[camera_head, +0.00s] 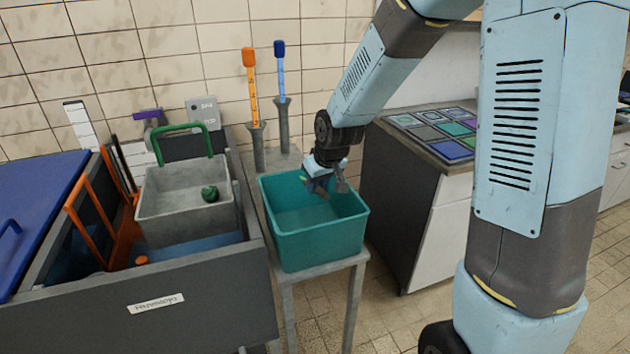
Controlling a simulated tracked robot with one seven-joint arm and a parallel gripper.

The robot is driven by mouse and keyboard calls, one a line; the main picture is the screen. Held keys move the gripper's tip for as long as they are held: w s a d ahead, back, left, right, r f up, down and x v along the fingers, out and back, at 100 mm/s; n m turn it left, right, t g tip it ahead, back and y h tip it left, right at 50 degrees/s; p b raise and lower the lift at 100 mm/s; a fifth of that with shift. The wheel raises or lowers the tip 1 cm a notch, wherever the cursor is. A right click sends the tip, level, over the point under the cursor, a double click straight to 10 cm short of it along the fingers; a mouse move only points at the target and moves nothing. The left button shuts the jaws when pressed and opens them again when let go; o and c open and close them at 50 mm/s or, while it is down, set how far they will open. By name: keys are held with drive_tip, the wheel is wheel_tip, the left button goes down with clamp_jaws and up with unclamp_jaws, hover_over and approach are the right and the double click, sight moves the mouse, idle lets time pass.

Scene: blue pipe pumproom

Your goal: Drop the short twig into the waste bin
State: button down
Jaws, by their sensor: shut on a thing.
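The waste bin appears to be the teal open-topped box (318,243) on a grey stand in the middle of the view. My gripper (329,190) points down over the bin's opening, near its back right part, with the fingertips at about rim height. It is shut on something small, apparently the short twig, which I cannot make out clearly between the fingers. No twig shows on the visible part of the bin's floor.
Orange (251,85) and blue (280,70) handled tools stand behind the bin. A counter with coloured tiles (440,130) stands right.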

drive_tip(key=c, duration=0.9)
unclamp_jaws()
drive_tip(key=v, duration=1.3)
drive_tip(key=shift+s+r, duration=0.2)
drive_tip(key=shift+r, duration=0.15)
drive_tip(key=shift+d, duration=0.15)
drive_tip(key=s+d+r+m+h, duration=0.1)
drive_tip(key=s+d+r+m, duration=0.1)
drive_tip(key=s+d+r, duration=0.2)
drive_tip(key=s+d+r+m+t+h, duration=0.1)
drive_tip(key=s+d+r+m, duration=0.2)
drive_tip(key=s+d, duration=0.8)
drive_tip(key=s+r, duration=0.1)
drive_tip(key=s, duration=0.4)
drive_tip(key=shift+r, duration=0.35)
